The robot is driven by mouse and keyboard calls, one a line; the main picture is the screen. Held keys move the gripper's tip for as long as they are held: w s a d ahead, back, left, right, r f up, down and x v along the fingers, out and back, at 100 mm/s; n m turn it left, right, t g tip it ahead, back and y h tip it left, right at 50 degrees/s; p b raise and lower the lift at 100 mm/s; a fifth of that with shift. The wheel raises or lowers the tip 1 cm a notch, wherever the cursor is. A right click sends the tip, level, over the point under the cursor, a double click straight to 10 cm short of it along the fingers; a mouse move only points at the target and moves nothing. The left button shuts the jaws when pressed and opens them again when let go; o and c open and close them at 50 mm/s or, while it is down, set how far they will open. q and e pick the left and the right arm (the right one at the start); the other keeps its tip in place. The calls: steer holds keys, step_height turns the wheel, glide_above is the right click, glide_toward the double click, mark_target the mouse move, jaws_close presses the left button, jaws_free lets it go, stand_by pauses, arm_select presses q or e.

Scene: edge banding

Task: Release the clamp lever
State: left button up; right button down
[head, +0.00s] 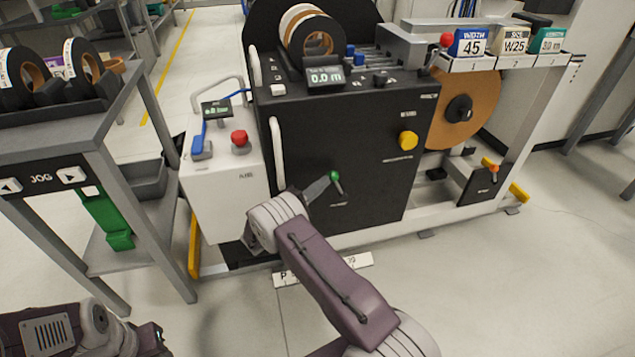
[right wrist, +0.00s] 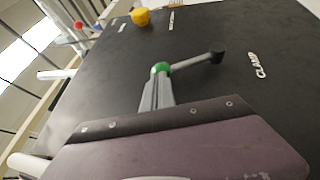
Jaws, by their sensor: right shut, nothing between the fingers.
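The clamp lever (head: 341,190) is on the dark front panel of the machine, with a green knob (head: 335,176) at its end. In the right wrist view the lever's grey arm (right wrist: 190,62) runs from a dark pivot on the right to the green knob (right wrist: 162,67), with the word CLAMP beside the pivot. My right gripper (right wrist: 157,82) is shut with nothing between its fingers. Its tips are right at the green knob; I cannot tell whether they touch it. In the head view the right gripper (head: 325,181) reaches the knob from the left. My left gripper is not in view.
A yellow knob (head: 408,140) is above and right of the lever. A white box (head: 222,180) with a red button (head: 240,140) stands at the machine's left. An orange-handled lever (head: 490,164) is at lower right. A grey rack (head: 75,130) stands at left.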

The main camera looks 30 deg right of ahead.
mark_target(333, 174)
steer(key=d+r+m+y+p, duration=0.1)
steer(key=p, duration=0.2)
steer(key=d+r+m+g+y+p, duration=0.1)
steer(key=d+r+y+p, duration=0.1)
steer(key=p, duration=0.1)
steer(key=shift+s+d+r, duration=0.1)
steer(key=shift+s+r, duration=0.05)
steer(key=shift+s, duration=0.25)
steer(key=shift+s+d+f+m+y+p, duration=0.1)
steer(key=shift+s+d+m+y+p, duration=0.2)
steer(key=shift+d+y, duration=0.7)
steer(key=shift+s+d+f+m+y+p, duration=0.1)
steer(key=shift+s+d+m+y+p, duration=0.2)
steer(key=shift+d+y, duration=0.65)
steer(key=shift+s+d+f+m+y+p, duration=0.1)
steer(key=shift+s+d+m+y+p, duration=0.3)
steer(key=shift+d, duration=0.95)
steer(key=shift+w+d+r, duration=0.1)
steer(key=shift+w, duration=0.05)
